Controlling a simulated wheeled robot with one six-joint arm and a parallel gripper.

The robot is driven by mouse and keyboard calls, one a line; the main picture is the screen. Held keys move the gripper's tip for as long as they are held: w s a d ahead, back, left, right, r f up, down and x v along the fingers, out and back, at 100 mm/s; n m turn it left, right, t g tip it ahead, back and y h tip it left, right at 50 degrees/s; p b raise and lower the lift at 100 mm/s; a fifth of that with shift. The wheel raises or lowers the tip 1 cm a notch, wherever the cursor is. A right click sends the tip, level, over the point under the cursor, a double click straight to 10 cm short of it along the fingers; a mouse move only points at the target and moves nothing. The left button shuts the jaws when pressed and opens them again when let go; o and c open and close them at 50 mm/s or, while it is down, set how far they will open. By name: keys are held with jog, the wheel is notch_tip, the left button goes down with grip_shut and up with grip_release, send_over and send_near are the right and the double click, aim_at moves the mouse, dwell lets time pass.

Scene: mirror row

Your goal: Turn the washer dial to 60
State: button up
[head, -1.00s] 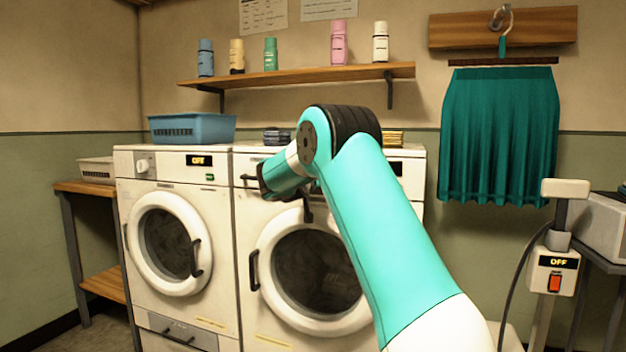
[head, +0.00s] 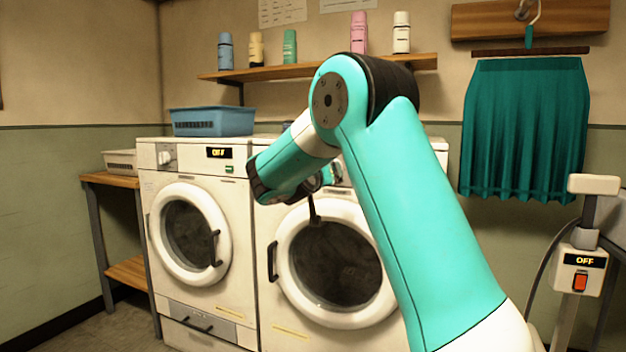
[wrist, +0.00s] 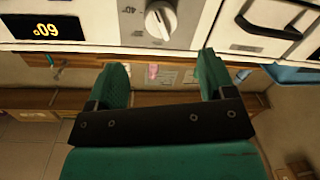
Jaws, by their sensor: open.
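The washer dial (wrist: 160,20) is a round white knob on a grey panel at the top of the wrist view. It sits between a handled drawer front on the right and a lit display (wrist: 44,28) on the left. The display appears upside down and seems to read 60. My gripper (wrist: 160,72) is open and empty, its two green fingers apart on either side below the dial and not touching it. In the head view the right-hand machine (head: 263,235) has its dial and display hidden behind my arm.
The left-hand machine (head: 190,295) has its own dial (head: 165,157) and a display reading OFF. A blue basket (head: 213,122) stands on top. A shelf (head: 310,69) with several bottles hangs above. A switch box (head: 578,272) reading OFF is at right.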

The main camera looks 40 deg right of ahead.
jog(key=v, duration=0.7)
dwell(0.3)
jog(key=s+a+f+n+y, duration=0.3)
jog(key=a+f+y, duration=0.3)
jog(key=a, duration=0.3)
jog(key=s+a+f+n+y, duration=0.35)
jog(key=a+f+y, duration=0.3)
jog(key=a, duration=0.35)
jog(key=s+a+f+n+g+y, duration=0.1)
jog(key=s+a+n+g+y, duration=0.35)
jog(key=s+a, duration=0.5)
jog(key=s+a+f+n+g+y, duration=0.1)
jog(key=s+a+n+g+y, duration=0.35)
jog(key=s, duration=0.75)
jog(key=a+r+t+h+p, duration=0.1)
jog(key=a+r+p, duration=0.2)
jog(key=r+p, duration=2.3)
jog(key=shift+r+h+p, duration=0.35)
jog(key=shift+p, duration=0.1)
